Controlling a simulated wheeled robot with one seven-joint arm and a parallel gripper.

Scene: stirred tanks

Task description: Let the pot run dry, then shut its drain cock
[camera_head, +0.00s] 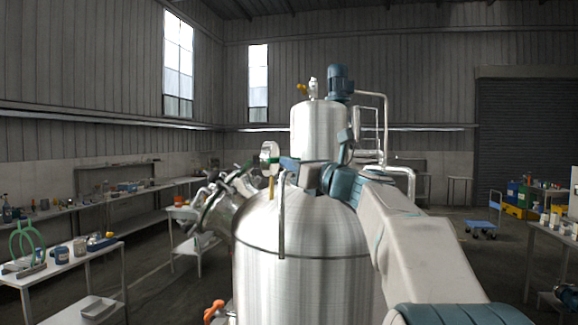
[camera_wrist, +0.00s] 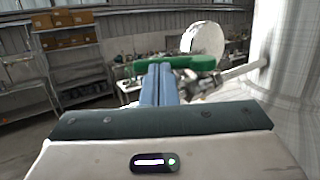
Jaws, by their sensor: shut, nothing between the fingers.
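A large steel pot (camera_head: 300,270) with a domed top stands in front of me. My gripper (camera_head: 287,163) is at the left of its dome; in the wrist view its blue fingers (camera_wrist: 158,72) are shut and empty. A green lever handle (camera_wrist: 190,63) lies crosswise at the fingertips; whether they touch I cannot tell. A round pale gauge (camera_wrist: 203,39) sits behind the lever and also shows in the head view (camera_head: 270,150). An orange handle (camera_head: 213,310) is low at the pot's left side. I cannot tell which handle is the drain cock's. The outlet and liquid level are hidden.
A second steel tank (camera_head: 313,125) with a blue motor (camera_head: 340,84) stands behind the pot. A pipe (camera_head: 282,228) runs down the pot's front. Workbenches (camera_head: 60,272) line the left, and a blue trolley (camera_head: 482,228) stands at right.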

